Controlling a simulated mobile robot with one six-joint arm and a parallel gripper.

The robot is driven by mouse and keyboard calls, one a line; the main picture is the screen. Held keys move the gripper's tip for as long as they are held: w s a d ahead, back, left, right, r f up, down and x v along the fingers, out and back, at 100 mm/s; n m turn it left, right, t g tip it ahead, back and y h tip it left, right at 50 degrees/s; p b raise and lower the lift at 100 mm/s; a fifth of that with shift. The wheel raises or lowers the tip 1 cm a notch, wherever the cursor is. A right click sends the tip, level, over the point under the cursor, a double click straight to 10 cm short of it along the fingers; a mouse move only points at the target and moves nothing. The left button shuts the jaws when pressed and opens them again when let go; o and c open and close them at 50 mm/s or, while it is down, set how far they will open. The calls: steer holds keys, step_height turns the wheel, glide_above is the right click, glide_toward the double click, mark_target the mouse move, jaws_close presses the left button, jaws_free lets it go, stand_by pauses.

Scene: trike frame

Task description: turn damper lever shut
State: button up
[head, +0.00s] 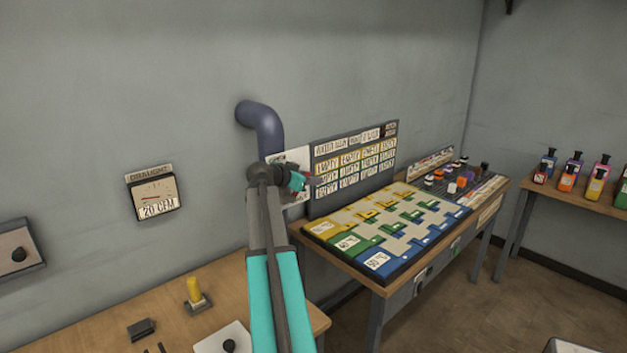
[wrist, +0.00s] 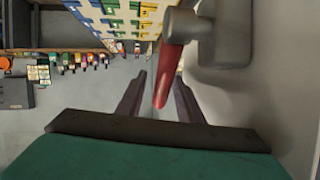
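The damper lever is a red handle (wrist: 169,72) on a grey fitting (wrist: 202,40) in the wrist view. Its free end points down the picture, between the fingers of my gripper (wrist: 160,82). The fingers are spread, with a visible gap on the left and a narrower one on the right. I cannot tell whether the right finger touches the lever. In the head view my gripper (head: 314,181) is by the wall, beside the blue duct pipe (head: 262,122). My arm hides the lower pipe, and the lever cannot be made out there.
A draught gauge (head: 153,193) on the wall reads 20 CFM. A dark board with labels (head: 352,168) stands close right of my gripper, behind a table with a coloured tray (head: 313,229). A wooden bench (head: 228,284) is below my arm.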

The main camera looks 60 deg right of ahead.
steer(key=b+v, duration=0.3)
steer(key=v, duration=0.9)
steer(key=shift+a, duration=0.3)
steer(key=shift+r, duration=0.1)
